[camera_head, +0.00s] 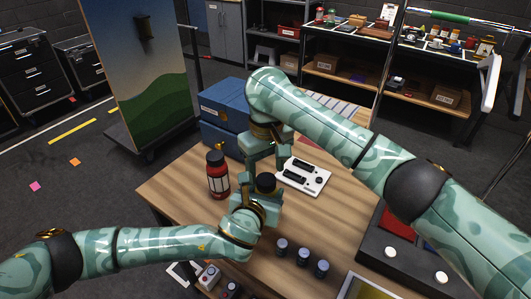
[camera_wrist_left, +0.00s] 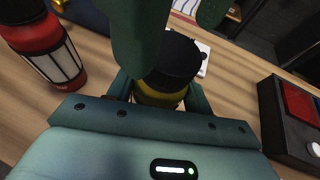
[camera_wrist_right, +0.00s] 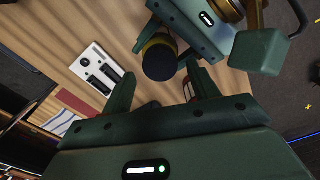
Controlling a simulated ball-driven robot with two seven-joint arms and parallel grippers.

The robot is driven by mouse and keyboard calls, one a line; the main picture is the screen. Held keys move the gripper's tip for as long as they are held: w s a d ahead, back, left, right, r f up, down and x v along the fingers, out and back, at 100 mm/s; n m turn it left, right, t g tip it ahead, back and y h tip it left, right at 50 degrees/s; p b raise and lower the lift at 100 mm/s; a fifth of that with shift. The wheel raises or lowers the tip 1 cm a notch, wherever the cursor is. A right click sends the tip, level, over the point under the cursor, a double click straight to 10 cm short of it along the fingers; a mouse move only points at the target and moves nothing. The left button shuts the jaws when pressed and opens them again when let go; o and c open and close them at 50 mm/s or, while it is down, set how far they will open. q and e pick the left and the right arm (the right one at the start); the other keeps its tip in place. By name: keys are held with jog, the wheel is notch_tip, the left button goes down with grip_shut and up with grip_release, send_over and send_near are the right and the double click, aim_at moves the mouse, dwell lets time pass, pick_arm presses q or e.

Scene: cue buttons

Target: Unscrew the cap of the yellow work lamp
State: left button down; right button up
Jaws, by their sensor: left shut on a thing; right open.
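The yellow work lamp with its black cap (camera_head: 265,182) stands upright over the wooden table; its yellow body (camera_wrist_left: 158,97) shows below the cap in the left wrist view. My left gripper (camera_head: 258,205) is shut around the yellow body, below the cap. My right gripper (camera_head: 262,158) is open and empty, just behind and above the lamp. In the right wrist view the black cap (camera_wrist_right: 160,62) lies beyond the gap between my right fingertips (camera_wrist_right: 160,80). I see no contact between the right fingers and the cap.
A red lantern (camera_head: 217,176) with a dark top stands left of the lamp. A white switch panel (camera_head: 303,177) lies behind right. Several dark cylinders (camera_head: 282,245) stand at the front. A black button box (camera_head: 375,252) is at the right. Blue cases (camera_head: 222,110) stand at the back.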

jog(key=shift+f, duration=1.1)
jog(key=c, duration=1)
jog(key=n, duration=0.5)
jog(key=shift+n, duration=0.9)
jog(key=o, duration=1.1)
